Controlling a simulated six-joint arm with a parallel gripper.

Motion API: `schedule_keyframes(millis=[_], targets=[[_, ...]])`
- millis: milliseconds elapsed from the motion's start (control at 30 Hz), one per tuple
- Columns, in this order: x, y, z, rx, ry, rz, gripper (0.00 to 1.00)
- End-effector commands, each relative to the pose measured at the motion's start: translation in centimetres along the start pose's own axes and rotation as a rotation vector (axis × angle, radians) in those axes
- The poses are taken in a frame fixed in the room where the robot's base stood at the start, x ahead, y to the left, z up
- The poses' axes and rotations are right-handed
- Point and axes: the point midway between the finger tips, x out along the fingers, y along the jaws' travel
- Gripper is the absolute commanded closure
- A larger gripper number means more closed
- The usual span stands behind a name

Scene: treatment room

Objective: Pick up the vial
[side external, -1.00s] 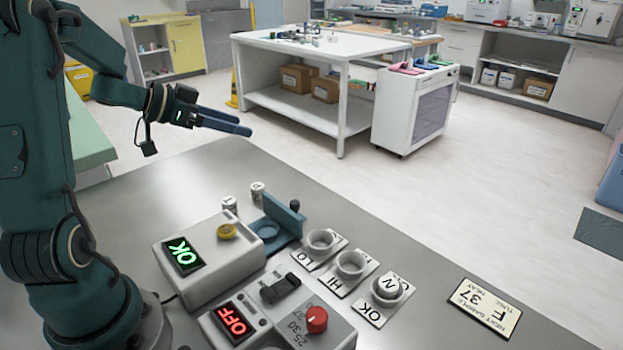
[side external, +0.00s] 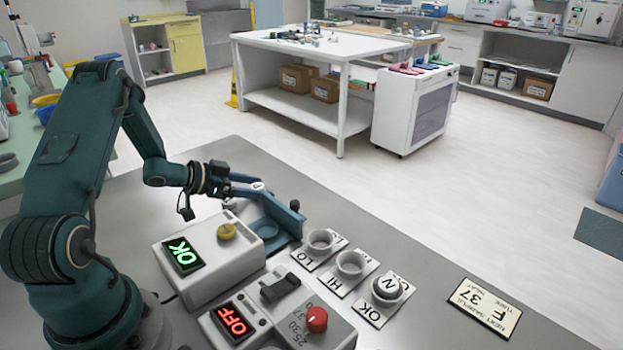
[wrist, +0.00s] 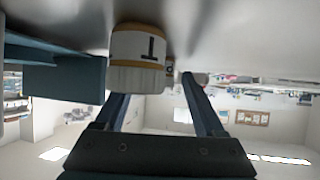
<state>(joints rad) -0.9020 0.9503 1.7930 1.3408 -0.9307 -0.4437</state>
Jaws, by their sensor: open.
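A white vial with tan bands and a dark letter mark (wrist: 138,50) stands upright on the table, just ahead of my gripper in the wrist view. A second, smaller-looking vial (wrist: 169,68) shows partly behind it. My gripper (wrist: 155,85) is open, its two dark blue fingers apart, with the near vial toward the left finger. In the side view my gripper (side external: 255,187) is low over the table behind the blue fixture. A white vial top (side external: 257,186) shows by the fingers; another vial (side external: 230,203) is partly hidden under them. Contact cannot be told.
The blue fixture with an upright plate (side external: 284,222) stands close beside the fingers. The box reading OK (side external: 205,258) and the box reading OFF (side external: 270,310) are nearer. Cups marked LO (side external: 320,241), HI (side external: 351,264) and OK (side external: 388,291) stand right. A placard (side external: 482,306) lies farther right.

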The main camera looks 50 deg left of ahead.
Motion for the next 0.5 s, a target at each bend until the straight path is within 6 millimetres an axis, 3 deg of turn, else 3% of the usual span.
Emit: schedule_keyframes(millis=[133, 400, 500], targets=[[1.13, 0.07, -0.01, 0.0, 0.001, 0.001, 0.29], [1.27, 0.04, -0.03, -0.001, 0.001, 0.0, 0.29], [1.26, 0.03, -0.03, -0.001, 0.001, 0.0, 0.67]])
